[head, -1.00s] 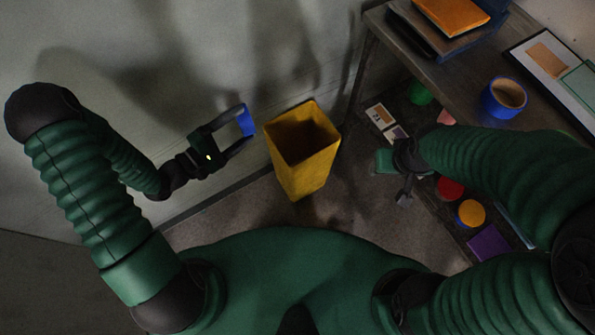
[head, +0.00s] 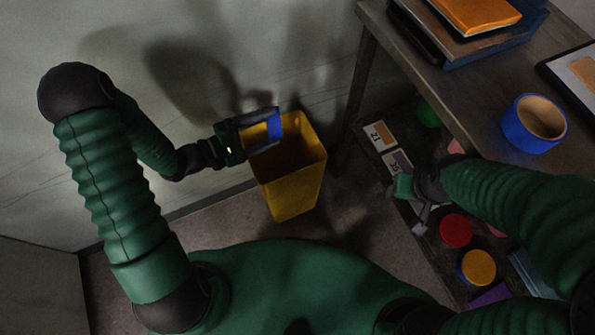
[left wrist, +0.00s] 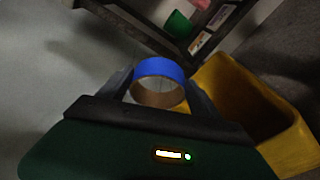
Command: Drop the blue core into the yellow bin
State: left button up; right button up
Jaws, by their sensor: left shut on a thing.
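The blue core (head: 274,124) is a short ring, blue outside and brown inside, as the left wrist view (left wrist: 160,69) shows. My left gripper (head: 273,127) is shut on it. In the head view the core overlaps the left part of the mouth of the yellow bin (head: 285,193). In the left wrist view the bin (left wrist: 215,72) lies to the right of the core. The core's exact height over the rim is hard to tell. My right gripper (head: 410,210) is near the low shelf at the right; its jaws are too unclear to read.
A wooden table (head: 440,85) stands at the right with another blue ring (head: 534,123) and an orange book (head: 477,14) on it. Below are a red round thing (head: 456,230), a yellow one (head: 477,267) and cards (head: 380,135). A wall is behind the bin.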

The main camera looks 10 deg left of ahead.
pick_arm(q)
jog(key=shift+w+d+f, duration=0.1)
jog(key=shift+w+d, duration=0.1)
jog(key=f+b, duration=0.1)
jog(key=f, duration=0.1)
jog(key=f+b, duration=0.3)
jog(key=f, duration=0.1)
jog(key=shift+a+b, duration=0.3)
jog(key=shift+b, duration=0.1)
jog(key=o, duration=1.4)
jog(key=shift+a, duration=0.35)
jog(key=shift+d, duration=0.2)
pick_arm(e)
jog(key=x, duration=0.4)
jog(key=shift+s+a+f, duration=0.2)
jog(key=shift+s+f, duration=0.1)
jog(key=shift+d, duration=0.1)
